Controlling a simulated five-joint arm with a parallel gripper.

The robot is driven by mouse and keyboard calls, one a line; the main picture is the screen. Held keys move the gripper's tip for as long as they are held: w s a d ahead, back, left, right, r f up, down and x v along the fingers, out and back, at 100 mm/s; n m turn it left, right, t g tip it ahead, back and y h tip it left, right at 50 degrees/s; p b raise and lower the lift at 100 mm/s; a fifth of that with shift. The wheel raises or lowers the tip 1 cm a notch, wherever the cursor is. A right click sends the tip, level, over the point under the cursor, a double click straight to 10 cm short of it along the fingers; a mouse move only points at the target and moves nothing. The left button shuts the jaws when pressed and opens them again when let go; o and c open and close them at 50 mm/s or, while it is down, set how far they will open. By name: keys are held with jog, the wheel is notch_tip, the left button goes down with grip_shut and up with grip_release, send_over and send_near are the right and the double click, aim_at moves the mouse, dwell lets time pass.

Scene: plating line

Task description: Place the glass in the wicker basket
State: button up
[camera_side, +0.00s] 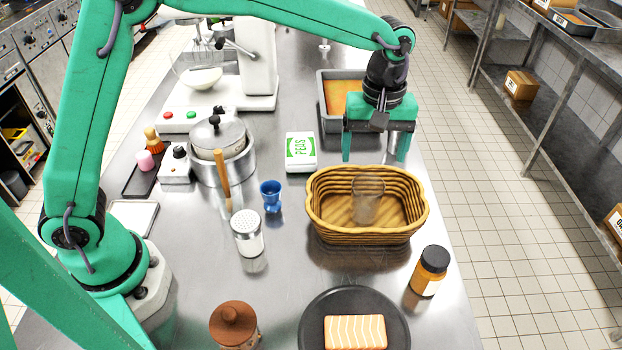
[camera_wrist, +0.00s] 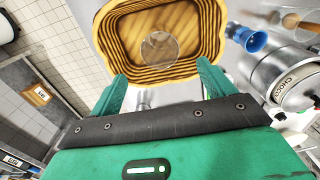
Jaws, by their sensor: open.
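The wicker basket (camera_side: 330,222) stands on the steel table right of the middle in the side view. The clear glass (camera_side: 367,200) stands upright inside the basket, near its middle. In the wrist view the basket (camera_wrist: 107,55) is at the top, with the round outline of the glass (camera_wrist: 159,48) inside it. My gripper (camera_side: 376,158) is open and empty. It is above and behind the basket in the side view, apart from the glass. Its two fingers also show in the wrist view (camera_wrist: 160,80).
A peas box (camera_side: 301,152) and a blue cup (camera_side: 271,196) stand left of the basket. An orange-brown jar (camera_side: 429,271) stands in front right, and a dark plate (camera_side: 312,327) holds a pale striped block (camera_side: 355,332). A grey tray (camera_side: 325,108) lies behind, near my gripper.

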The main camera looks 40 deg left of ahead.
dwell(0.3)
jog(key=s+a+r+m+t, duration=0.2)
jog(key=s+a+r, duration=0.3)
jog(key=a+r, duration=0.15)
jog(key=s+a+r+m+t, duration=0.1)
jog(key=s+a+m+t, duration=0.2)
jog(key=s+a+m, duration=0.4)
jog(key=s+a, duration=0.7)
jog(key=s, duration=0.4)
jog(key=shift+t, duration=0.3)
